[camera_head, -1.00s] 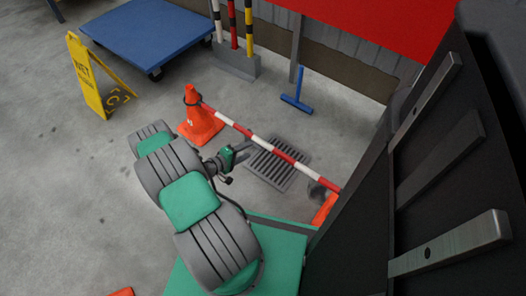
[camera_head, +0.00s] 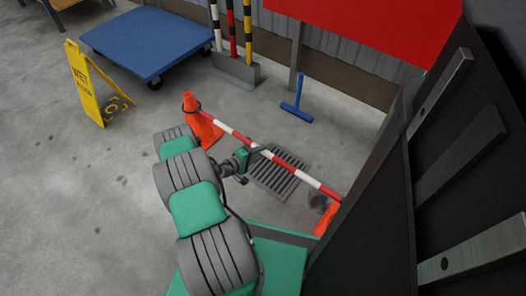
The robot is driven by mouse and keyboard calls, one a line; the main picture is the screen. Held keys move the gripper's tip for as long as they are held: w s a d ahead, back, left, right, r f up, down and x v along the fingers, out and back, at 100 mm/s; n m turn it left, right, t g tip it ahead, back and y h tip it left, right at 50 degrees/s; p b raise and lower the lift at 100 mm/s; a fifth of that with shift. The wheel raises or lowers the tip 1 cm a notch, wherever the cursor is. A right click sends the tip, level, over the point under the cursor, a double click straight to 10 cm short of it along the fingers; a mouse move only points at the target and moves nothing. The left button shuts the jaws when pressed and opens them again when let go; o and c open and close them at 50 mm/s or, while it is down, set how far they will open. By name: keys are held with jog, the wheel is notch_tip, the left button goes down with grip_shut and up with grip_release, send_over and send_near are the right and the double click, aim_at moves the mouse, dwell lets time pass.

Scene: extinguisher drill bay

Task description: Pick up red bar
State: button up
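The red bar is a red-and-white striped pole (camera_head: 289,168). It runs slantwise from an orange cone (camera_head: 206,129) at its upper left to a second orange cone (camera_head: 326,219) at its lower right, which is mostly hidden by the dark panel. My gripper (camera_head: 257,149) is at the bar's near-left side, close to its middle. The fingers are small and dark here, so I cannot tell whether they touch the bar or are open or shut.
A floor grate (camera_head: 277,178) lies under the bar. A dark slatted panel (camera_head: 440,170) fills the right. A yellow wet-floor sign (camera_head: 84,86), blue platform cart (camera_head: 150,40), striped posts in a grey base (camera_head: 236,72) and blue T-shaped piece (camera_head: 297,109) stand farther back.

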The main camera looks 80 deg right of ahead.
grip_shut()
jog(key=shift+r, duration=0.1)
dwell(0.5)
